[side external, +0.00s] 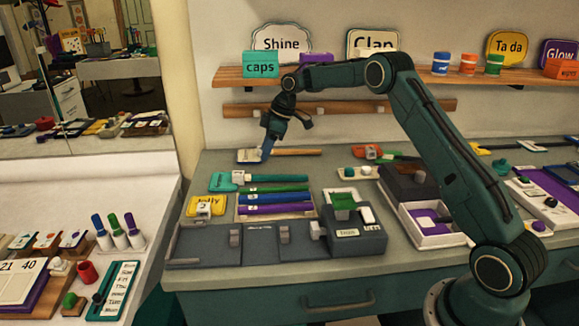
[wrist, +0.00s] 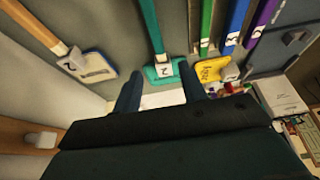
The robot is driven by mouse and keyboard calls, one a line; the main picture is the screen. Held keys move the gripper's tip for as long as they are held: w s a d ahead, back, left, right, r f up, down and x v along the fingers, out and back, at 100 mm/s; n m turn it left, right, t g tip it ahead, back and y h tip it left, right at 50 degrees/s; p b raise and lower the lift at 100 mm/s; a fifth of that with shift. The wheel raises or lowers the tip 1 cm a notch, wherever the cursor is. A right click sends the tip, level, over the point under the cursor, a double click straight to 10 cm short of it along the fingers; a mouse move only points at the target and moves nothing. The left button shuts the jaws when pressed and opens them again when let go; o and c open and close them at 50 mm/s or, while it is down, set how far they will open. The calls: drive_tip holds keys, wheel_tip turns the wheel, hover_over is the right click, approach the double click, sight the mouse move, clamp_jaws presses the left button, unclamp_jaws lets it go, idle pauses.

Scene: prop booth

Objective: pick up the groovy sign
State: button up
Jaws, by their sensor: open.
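No sign can be read as "groovy". Three handled signs lie on the bench. A white sign with a blue edge and wooden handle (side external: 248,157) is at the back; it shows at upper left in the wrist view (wrist: 97,68). A teal sign (side external: 222,182) with a teal handle is in front of it. A yellow sign (side external: 205,206), its word perhaps "Jolly", is nearer the front. My gripper (side external: 268,153) is open and empty, above the bench by the blue-edged sign. In the wrist view, the teal sign's head (wrist: 163,74) lies ahead between my fingertips (wrist: 161,78).
Green, blue and purple handles (side external: 275,197) lie close together beside the yellow sign. A dark grey tray (side external: 205,245) runs along the bench front. A shelf (side external: 340,75) with signs, boxes and cups is on the wall behind. Bare bench shows around the teal sign.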

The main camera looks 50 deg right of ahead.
sight(255, 175)
drive_tip(key=shift+x, duration=2.1)
drive_tip(key=shift+x, duration=2.6)
drive_tip(key=shift+d, duration=0.15)
clamp_jaws()
drive_tip(key=shift+r, duration=0.1)
